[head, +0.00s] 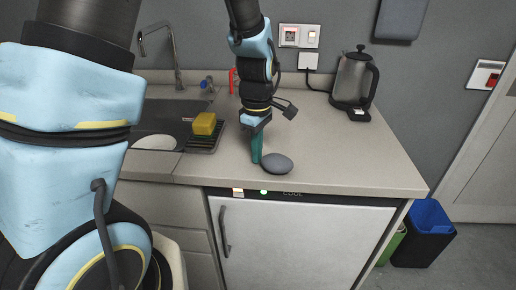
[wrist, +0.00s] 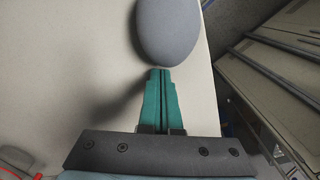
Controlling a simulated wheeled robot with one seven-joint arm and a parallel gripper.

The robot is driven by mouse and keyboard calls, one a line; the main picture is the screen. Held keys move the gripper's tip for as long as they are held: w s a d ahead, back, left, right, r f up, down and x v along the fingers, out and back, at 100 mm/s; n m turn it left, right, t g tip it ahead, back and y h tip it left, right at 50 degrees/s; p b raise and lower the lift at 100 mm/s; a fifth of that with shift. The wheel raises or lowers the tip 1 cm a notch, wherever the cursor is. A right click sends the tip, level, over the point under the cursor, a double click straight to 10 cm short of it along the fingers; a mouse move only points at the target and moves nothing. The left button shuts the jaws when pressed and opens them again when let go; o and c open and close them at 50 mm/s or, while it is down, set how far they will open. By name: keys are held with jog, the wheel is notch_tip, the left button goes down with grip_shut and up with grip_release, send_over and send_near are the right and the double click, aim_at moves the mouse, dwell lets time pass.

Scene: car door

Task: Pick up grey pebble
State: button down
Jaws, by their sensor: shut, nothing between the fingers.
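The grey pebble (head: 277,163) is a smooth oval stone lying on the beige counter (head: 340,150), near its front edge. In the wrist view the pebble (wrist: 168,30) is at the top, just beyond the fingertips and cut off by the frame edge. My gripper (head: 256,158) points down at the counter just left of the pebble. Its teal fingers (wrist: 161,72) are closed together with nothing between them. The tips are very close to the pebble; I cannot tell whether they touch it.
A kettle (head: 353,80) stands at the back right of the counter. A yellow sponge (head: 205,123) sits on a dark rack by the sink (head: 165,118), left of my gripper. The counter right of the pebble is clear. A white-fronted appliance (head: 285,240) is below.

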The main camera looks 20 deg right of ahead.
aim_at(272, 155)
jog(key=shift+s+d, duration=0.2)
jog(key=shift+s, duration=0.05)
jog(key=shift+s+d+p, duration=0.65)
jog(key=shift+s+d, duration=0.6)
jog(key=shift+s, duration=0.25)
